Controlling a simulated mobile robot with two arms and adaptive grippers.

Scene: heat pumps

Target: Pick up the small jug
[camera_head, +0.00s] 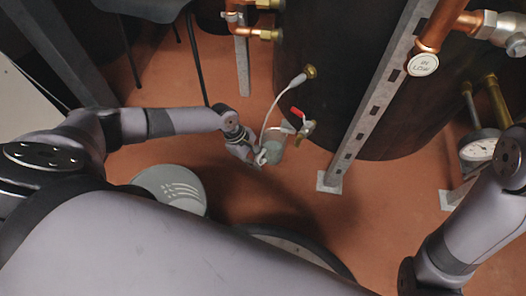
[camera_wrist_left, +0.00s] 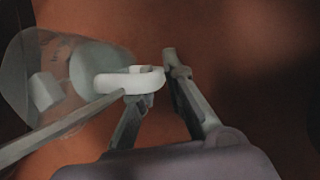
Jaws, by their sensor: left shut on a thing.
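The small jug (camera_head: 273,150) is grey and see-through, and shows near the floor in the middle of the head view, under a red-handled valve. In the left wrist view the jug (camera_wrist_left: 65,80) is large at the left, with a white handle (camera_wrist_left: 130,84) on its right side. My left gripper (camera_head: 258,156) is at the handle side of the jug. Whether the jug touches the floor is unclear. My right arm shows at the right, but its gripper is out of view.
The red-handled valve (camera_head: 299,118) is close beside the jug. A thin white hose (camera_head: 266,110) hangs by it from a brass fitting. A large dark tank (camera_head: 345,70) stands behind, with a slotted metal upright (camera_head: 372,105) in front. Reddish floor (camera_head: 290,195) is clear around the jug.

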